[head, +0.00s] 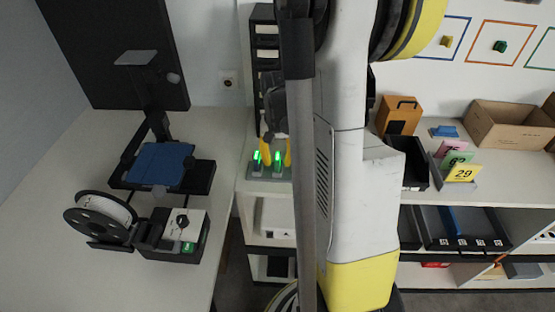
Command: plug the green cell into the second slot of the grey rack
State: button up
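The grey rack (265,173) sits near the left front edge of the white worktop, just left of my arm's grey link. Two upright cells with bright green tops stand at it, a left green cell (257,160) and a right green cell (278,161). My gripper (277,154) points down over the rack with its yellow fingers spread on either side of the right green cell. Small gaps seem to show between fingers and cell. The rack's right end is partly hidden by my arm, and the slots are too small to tell apart.
A 3D printer (160,165) with a white spool (103,214) stands on the left table. A dark rack tower (264,60) stands behind the gripper. Right of my arm are an orange box (398,115), number cards (463,172) and a cardboard carton (495,128).

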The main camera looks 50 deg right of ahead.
aim_at(277, 157)
notch_tip(277, 157, up, 12)
dwell(0.6)
jog(key=shift+a, duration=0.1)
dwell(0.5)
jog(key=s+a+n+t, duration=0.1)
jog(key=a+n+t, duration=0.1)
jog(key=a, duration=0.6)
jog(key=s+a+r+n+t+b, duration=0.1)
jog(key=a+n, duration=0.3)
jog(key=a, duration=0.4)
jog(key=s+a+r+n+t, duration=0.1)
jog(key=s+a+n+t, duration=0.2)
jog(key=a, duration=0.5)
jog(key=shift+a+r+n+t, duration=0.15)
jog(key=shift+a+n+t, duration=0.15)
jog(key=shift+t, duration=0.1)
